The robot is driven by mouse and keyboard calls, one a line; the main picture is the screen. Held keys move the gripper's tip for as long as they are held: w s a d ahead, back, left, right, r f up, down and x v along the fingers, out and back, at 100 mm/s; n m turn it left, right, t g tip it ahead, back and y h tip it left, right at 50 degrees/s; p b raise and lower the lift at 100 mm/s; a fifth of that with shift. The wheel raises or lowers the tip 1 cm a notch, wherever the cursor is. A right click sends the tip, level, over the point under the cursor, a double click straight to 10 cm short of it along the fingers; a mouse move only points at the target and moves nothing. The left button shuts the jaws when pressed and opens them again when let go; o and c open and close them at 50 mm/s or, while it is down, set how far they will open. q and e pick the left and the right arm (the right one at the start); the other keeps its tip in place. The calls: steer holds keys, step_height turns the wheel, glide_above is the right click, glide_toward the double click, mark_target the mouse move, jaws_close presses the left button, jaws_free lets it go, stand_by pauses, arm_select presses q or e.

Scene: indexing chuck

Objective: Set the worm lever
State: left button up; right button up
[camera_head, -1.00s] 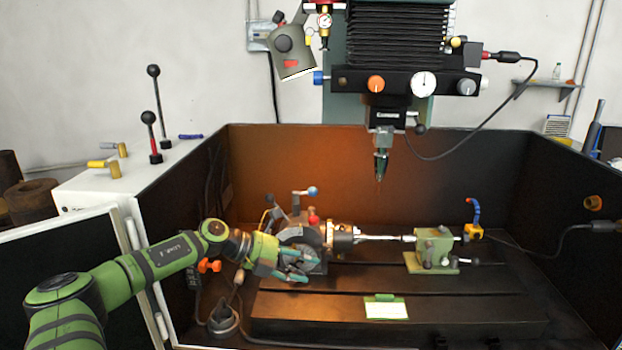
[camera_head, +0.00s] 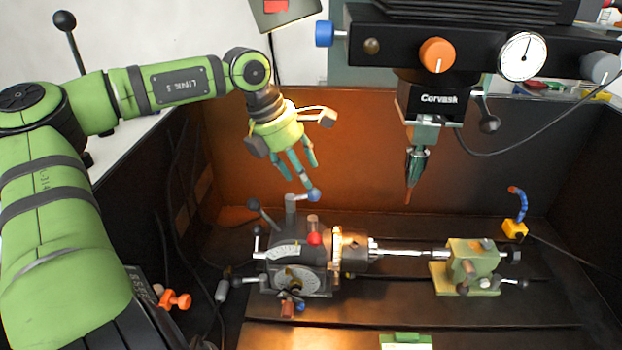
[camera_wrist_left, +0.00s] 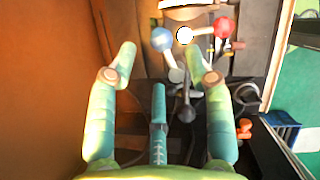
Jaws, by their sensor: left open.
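The indexing head (camera_head: 298,268) sits on the machine bed with its chuck (camera_head: 345,250) facing right. It carries a lever with a blue ball (camera_head: 313,195), a red ball knob (camera_head: 314,239) and a dark ball lever (camera_head: 253,204). I cannot tell for sure which one is the worm lever. My left gripper (camera_head: 298,163) is open and empty, pointing down just above the blue ball. In the left wrist view, the blue ball (camera_wrist_left: 162,39) shows beyond the gap between the spread fingers (camera_wrist_left: 163,66), with the red ball (camera_wrist_left: 222,27) to its right. My right gripper is out of view.
The spindle with its pointed tool (camera_head: 414,170) hangs to the right of my gripper. A green tailstock (camera_head: 471,265) stands at right, joined to the chuck by a shaft (camera_head: 405,252). The enclosure's back wall is close behind my gripper.

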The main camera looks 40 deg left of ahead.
mark_target(311, 190)
arm_select(q)
steer(key=p+x, duration=0.1)
steer(key=x, duration=0.3)
steer(key=shift+d+f, duration=0.1)
steer(key=shift+f, duration=0.05)
steer(key=shift+w+f, duration=0.1)
steer(key=shift+f, duration=0.25)
steer(key=shift+w+d+f+p, duration=0.15)
steer(key=shift+f+p, duration=0.15)
steer(key=shift+f, duration=0.1)
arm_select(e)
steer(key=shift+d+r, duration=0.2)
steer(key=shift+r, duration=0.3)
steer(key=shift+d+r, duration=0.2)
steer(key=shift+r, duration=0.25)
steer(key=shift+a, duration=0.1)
arm_select(q)
steer(key=shift+c, duration=0.8)
jaws_close()
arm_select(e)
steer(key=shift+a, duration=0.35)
